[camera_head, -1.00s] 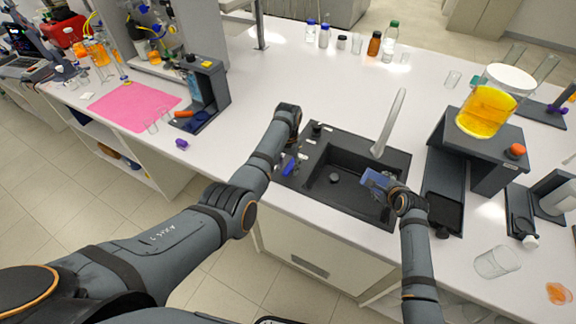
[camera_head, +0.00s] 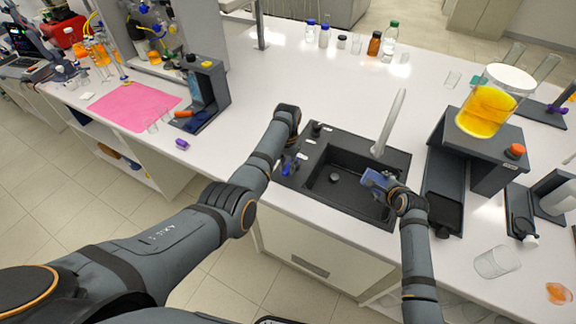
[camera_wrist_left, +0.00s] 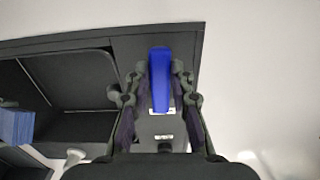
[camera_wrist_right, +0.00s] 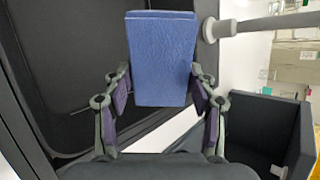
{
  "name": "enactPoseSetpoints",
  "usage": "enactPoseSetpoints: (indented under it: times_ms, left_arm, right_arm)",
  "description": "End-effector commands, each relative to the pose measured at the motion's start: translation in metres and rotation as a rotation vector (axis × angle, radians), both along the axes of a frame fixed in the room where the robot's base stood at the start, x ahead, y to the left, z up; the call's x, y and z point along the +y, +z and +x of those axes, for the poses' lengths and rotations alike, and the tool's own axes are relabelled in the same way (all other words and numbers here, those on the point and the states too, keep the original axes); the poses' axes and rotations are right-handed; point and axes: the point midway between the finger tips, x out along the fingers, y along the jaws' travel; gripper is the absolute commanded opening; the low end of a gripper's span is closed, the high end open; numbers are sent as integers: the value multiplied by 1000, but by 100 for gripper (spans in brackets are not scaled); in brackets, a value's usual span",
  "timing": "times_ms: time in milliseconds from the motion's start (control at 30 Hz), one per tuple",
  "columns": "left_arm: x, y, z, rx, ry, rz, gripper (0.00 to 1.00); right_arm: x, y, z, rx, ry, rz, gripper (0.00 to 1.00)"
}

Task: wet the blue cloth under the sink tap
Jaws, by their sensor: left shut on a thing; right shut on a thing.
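The blue cloth (camera_head: 374,181) is held by my right gripper (camera_head: 390,189) over the right part of the black sink (camera_head: 345,206). In the right wrist view the cloth (camera_wrist_right: 162,58) stands as a flat panel between the fingers. The grey tap (camera_head: 388,125) rises at the back of the sink, its spout close to the cloth in the head view. I see no water stream. My left gripper (camera_head: 289,163) is shut on a blue lever (camera_wrist_left: 160,75) at the sink's left rim. The lever is mostly hidden in the head view.
A black stand (camera_head: 480,145) with a jar of yellow liquid (camera_head: 486,110) is right of the sink. A clear beaker (camera_head: 497,262) is near the front right. A pink mat (camera_head: 135,105) lies at the left. The white counter behind the sink is mostly clear.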

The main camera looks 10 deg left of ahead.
Motion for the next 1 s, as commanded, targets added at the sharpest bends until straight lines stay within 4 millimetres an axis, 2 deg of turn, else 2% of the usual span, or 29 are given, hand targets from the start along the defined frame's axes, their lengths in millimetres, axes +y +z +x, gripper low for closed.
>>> enactPoseSetpoints:
  times_ms: [233,533,567,700,1000]
  left_arm:
    - [10,1,5,0,-211,0,0]
    - [11,1,6,-1,-231,0,0]
    - [11,1,6,-1,-231,0,25]
    - [11,0,5,-1,-231,0,44]
    - [11,1,5,-1,-230,0,45]
  right_arm:
    - [0,0,0,0,0,0,32]
    - [0,0,0,0,0,0,32]
    - [0,0,0,0,0,0,32]
    - [0,0,0,0,0,0,32]
    - [0,0,0,0,0,0,32]
